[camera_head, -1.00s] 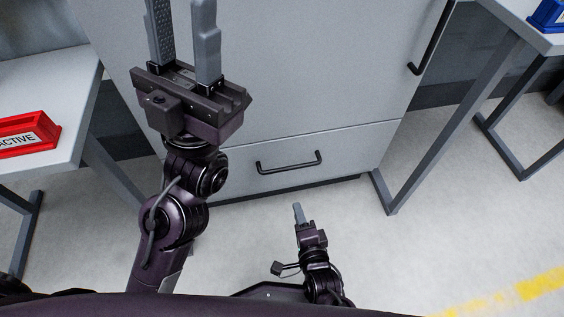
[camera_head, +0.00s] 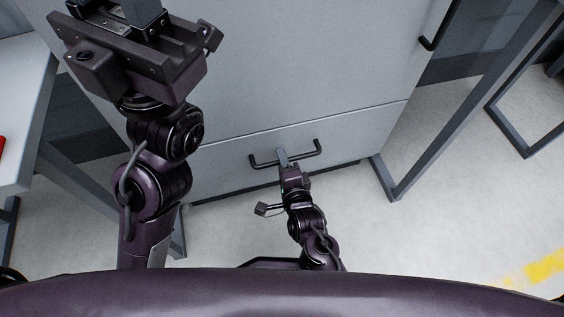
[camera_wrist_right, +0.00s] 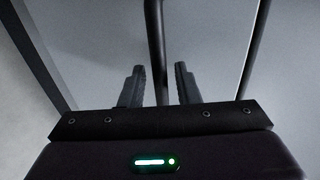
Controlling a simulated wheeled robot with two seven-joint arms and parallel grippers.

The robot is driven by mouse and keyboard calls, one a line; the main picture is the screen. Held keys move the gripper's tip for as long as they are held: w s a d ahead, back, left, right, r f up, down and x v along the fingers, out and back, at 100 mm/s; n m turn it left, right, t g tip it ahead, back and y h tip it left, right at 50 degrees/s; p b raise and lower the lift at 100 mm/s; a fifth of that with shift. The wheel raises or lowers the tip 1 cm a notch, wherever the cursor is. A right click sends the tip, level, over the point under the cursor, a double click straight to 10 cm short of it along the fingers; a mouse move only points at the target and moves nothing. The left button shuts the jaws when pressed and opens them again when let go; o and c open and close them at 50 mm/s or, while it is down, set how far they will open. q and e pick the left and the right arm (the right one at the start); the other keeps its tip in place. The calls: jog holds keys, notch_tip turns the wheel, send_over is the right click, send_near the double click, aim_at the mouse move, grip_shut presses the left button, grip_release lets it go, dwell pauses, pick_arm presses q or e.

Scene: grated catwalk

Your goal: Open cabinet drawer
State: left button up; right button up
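The grey cabinet (camera_head: 300,60) stands ahead, with a low drawer (camera_head: 350,137) under its door. The drawer looks shut, its front level with the door. Its black bar handle (camera_head: 305,153) runs across the front. My right gripper (camera_head: 282,155) is at the handle's middle. In the right wrist view the handle bar (camera_wrist_right: 157,45) passes between the open fingers (camera_wrist_right: 160,82), with gaps on both sides. My left gripper (camera_head: 115,12) is raised at the upper left, in front of the cabinet. Its finger bases stand apart; the fingertips are out of frame.
A second black handle (camera_head: 439,28) is on the door at upper right. A table (camera_head: 22,110) stands at left with a sliver of a red object (camera_head: 2,150). Grey table legs (camera_head: 440,140) stand right of the cabinet. The pale floor (camera_head: 400,240) in front is clear.

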jog(key=shift+w+a, duration=0.1)
jog(key=shift+w, duration=0.05)
grip_shut()
dwell(0.4)
